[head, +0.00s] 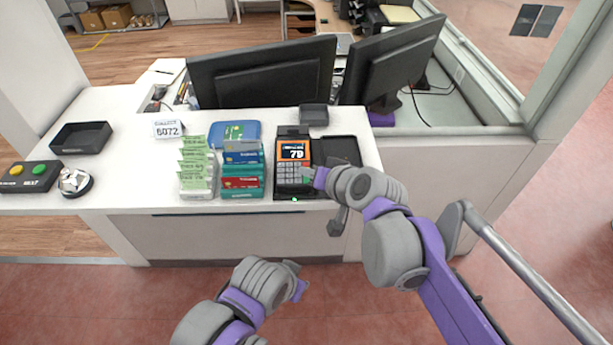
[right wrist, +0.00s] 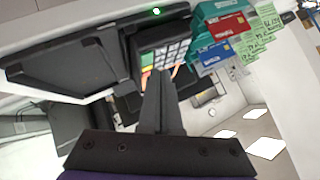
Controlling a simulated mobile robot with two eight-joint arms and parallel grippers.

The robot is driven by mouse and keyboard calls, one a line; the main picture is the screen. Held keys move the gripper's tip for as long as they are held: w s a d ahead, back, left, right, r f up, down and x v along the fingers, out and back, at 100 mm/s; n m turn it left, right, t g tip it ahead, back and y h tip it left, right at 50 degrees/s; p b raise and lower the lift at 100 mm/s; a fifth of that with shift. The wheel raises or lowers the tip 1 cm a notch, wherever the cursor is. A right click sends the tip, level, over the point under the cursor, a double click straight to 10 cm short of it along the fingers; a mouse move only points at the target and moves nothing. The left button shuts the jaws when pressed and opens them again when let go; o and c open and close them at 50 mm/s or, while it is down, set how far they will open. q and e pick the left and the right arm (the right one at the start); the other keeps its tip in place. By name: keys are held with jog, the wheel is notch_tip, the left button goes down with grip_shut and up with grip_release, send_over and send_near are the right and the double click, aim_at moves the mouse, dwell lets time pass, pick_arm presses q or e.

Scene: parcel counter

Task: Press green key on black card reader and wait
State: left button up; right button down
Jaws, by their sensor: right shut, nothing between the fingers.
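The black card reader (head: 279,185) stands on the white counter with an orange screen showing 79 and a lit green light at its front edge. It also shows in the right wrist view (right wrist: 150,33), where its green key (right wrist: 147,59) is beside the grey keys. My right gripper (head: 309,173) is shut and empty, its tip at the right side of the keypad. The shut fingers (right wrist: 161,73) point at the keypad in the right wrist view; I cannot tell whether they touch it. My left gripper (head: 301,290) is low in front of the counter; its jaws are unclear.
Card stacks (head: 242,172) and green slips (head: 197,170) stand left of the reader. A black tray (head: 340,152) lies to its right. Two monitors (head: 262,75) stand behind. A button box (head: 30,177) and a black bin (head: 81,138) are far left.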

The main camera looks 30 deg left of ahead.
jog(key=shift+f, duration=0.1)
jog(key=shift+f, duration=0.35)
jog(key=shift+w+f+b, duration=0.1)
jog(key=shift+f+b, duration=0.15)
jog(key=shift+b, duration=0.1)
dwell(0.6)
jog(key=shift+r, duration=0.1)
jog(key=shift+r+p, duration=0.6)
jog(key=shift+r, duration=0.1)
jog(key=r+p, duration=0.2)
jog(key=r, duration=0.1)
jog(key=s+r+p, duration=0.1)
jog(key=shift+d+r, duration=0.3)
jog(key=shift+s, duration=0.1)
